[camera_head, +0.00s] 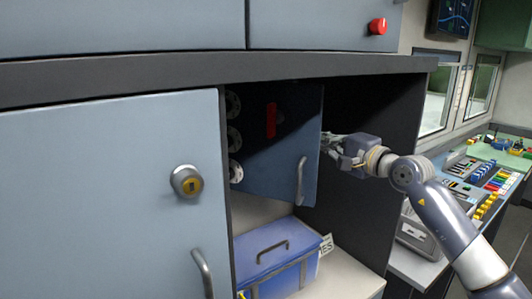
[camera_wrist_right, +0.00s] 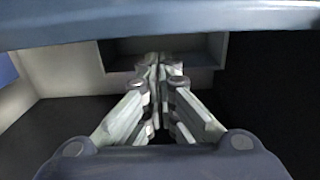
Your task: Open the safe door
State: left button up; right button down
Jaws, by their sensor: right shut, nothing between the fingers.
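The safe door (camera_head: 265,178) is a blue panel with a vertical metal handle (camera_head: 300,180) near its right edge. It sits in the open bay of the cabinet, its upper part in shadow. Several round dials (camera_head: 235,138) line its left side, and a red piece (camera_head: 271,120) is on its upper part. My right gripper (camera_head: 328,145) is at the door's right edge, beside and above the handle, its fingertips partly hidden. In the right wrist view my right gripper (camera_wrist_right: 158,60) has its fingers together and empty, pointing toward a grey recess (camera_wrist_right: 190,52). My left gripper is not in view.
A grey-blue cabinet door (camera_head: 110,200) with a round lock (camera_head: 186,181) fills the left. A blue box (camera_head: 275,262) stands on the shelf below the safe door. A dark wall (camera_head: 380,150) bounds the bay at right. A control console (camera_head: 480,180) lies farther right.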

aim_at(286, 148)
jog(key=shift+s+a+f+b, duration=0.1)
jog(key=shift+s+a+b, duration=0.05)
jog(key=shift+s+a, duration=0.9)
jog(key=shift+s+a+r+b, duration=0.1)
jog(key=shift+s+a, duration=0.7)
jog(key=shift+a, duration=0.55)
jog(key=shift+s+a+f+b, duration=0.1)
jog(key=shift+s+a+b, duration=0.05)
jog(key=shift+s+a, duration=0.9)
jog(key=shift+s+a+b, duration=1.65)
jog(key=shift+s+a, duration=0.6)
jog(key=shift+a, duration=0.95)
jog(key=shift+w+d+b, duration=0.15)
jog(key=shift+w+d, duration=0.8)
jog(key=shift+d, duration=0.3)
jog(key=shift+w+d+b, duration=0.15)
jog(key=shift+w+d, duration=0.8)
jog(key=shift+d, duration=0.25)
